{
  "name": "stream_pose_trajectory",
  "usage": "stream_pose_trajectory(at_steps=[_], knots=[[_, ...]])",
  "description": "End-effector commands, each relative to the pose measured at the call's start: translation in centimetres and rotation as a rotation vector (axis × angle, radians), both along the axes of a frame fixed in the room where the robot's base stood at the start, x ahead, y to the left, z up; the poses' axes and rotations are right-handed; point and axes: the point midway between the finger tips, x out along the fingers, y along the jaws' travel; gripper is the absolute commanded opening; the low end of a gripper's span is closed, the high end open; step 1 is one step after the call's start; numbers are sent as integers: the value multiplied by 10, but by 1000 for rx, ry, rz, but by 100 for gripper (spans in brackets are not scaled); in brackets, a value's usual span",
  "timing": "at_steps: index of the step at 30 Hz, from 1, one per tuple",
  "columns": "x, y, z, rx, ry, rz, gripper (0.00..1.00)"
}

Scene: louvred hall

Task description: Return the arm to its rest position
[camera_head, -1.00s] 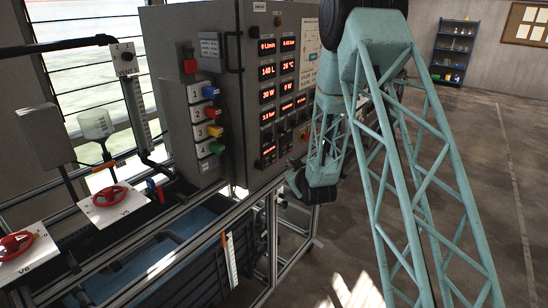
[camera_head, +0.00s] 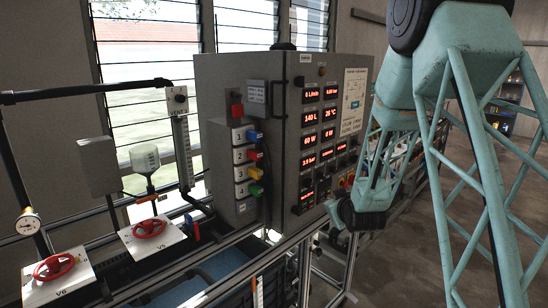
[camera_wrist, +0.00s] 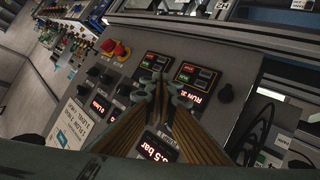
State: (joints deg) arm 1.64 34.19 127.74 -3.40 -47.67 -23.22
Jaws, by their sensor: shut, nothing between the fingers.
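My gripper (camera_wrist: 166,88) is shut and empty in the wrist view, its brass-coloured fingers together in front of the control panel's displays and switches. Whether the fingertips touch the panel I cannot tell. In the body camera view my teal lattice arm (camera_head: 468,130) fills the right side. Its upper link slopes down at the right edge, and its forearm hangs beside the right part of the control panel. The dark wrist end (camera_head: 362,219) is low by the panel's lower right corner. The fingers cannot be made out in that view.
The grey control cabinet (camera_head: 228,85) has red readouts and a column of coloured levers (camera_head: 254,160). Red valve wheels (camera_head: 149,228) and (camera_head: 53,267) a second wheel stand left on white plates, near a gauge (camera_head: 28,222) and pipes. Open floor shows behind my arm.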

Motion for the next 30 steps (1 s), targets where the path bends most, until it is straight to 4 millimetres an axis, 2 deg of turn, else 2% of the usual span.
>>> stream_pose_trajectory(at_steps=[1,14,30], knots=[[-4,0,9,4,7,-3,0],[-52,0,56,42,107,-33,0],[-131,0,106,91,232,-78,0]])
